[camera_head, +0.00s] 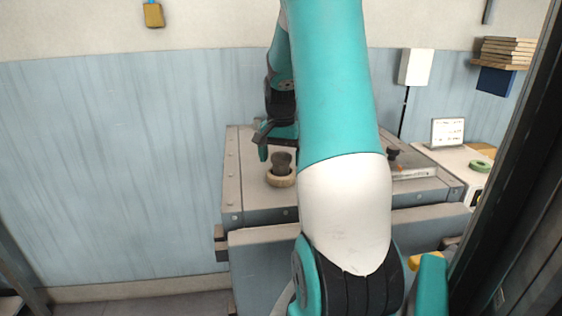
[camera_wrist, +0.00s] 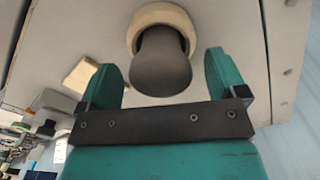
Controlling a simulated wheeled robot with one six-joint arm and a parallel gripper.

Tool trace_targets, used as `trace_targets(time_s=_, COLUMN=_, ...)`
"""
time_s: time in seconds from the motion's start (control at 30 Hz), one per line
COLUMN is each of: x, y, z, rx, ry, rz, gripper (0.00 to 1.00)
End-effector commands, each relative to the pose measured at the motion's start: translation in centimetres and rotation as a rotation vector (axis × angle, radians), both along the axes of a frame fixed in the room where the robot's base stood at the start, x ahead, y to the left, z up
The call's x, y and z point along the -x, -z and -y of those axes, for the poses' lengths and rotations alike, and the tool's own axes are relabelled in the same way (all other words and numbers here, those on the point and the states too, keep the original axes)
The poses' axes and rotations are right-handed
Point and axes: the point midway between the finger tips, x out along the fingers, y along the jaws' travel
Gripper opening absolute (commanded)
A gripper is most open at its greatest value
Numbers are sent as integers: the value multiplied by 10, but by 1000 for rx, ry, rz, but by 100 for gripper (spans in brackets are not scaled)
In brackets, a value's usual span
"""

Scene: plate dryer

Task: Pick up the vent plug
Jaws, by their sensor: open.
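The vent plug (camera_head: 281,162) is a dark grey-brown cylinder. It stands upright in a pale round collar (camera_head: 280,179) on the top of the metal dryer cabinet (camera_head: 245,200). In the wrist view the plug (camera_wrist: 162,65) shows large, with the cream collar (camera_wrist: 160,14) around its far end. My gripper (camera_wrist: 165,78) is open, with one teal finger on each side of the plug in that picture. The fingers do not visibly touch it. In the head view my gripper (camera_head: 273,145) is just above and slightly left of the plug. My arm hides the middle of the cabinet top.
A dark knob (camera_head: 393,153) and a pale flat bar (camera_head: 414,173) are on the cabinet's right side. A side table with a green ring (camera_head: 479,166) and a small white sign (camera_head: 447,131) stands at the right. The cabinet top left of the plug is clear.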

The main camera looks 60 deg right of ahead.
Motion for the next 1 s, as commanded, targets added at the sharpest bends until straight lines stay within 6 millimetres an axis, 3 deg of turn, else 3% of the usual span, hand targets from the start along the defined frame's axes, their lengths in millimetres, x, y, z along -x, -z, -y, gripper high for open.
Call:
trace_targets(time_s=0.2, x=1, y=22, z=0, rx=-2, ry=0, rz=-1, gripper=90)
trace_targets(time_s=0.43, x=1, y=24, z=0, rx=0, ry=0, rz=0, gripper=90)
trace_targets(time_s=0.6, x=0, y=24, z=0, rx=0, ry=-1, rz=0, gripper=51)
trace_targets(time_s=0.7, x=0, y=24, z=0, rx=0, ry=-1, rz=0, gripper=33)
trace_targets(time_s=1.0, x=0, y=21, z=1, rx=2, ry=-1, rz=1, gripper=33)
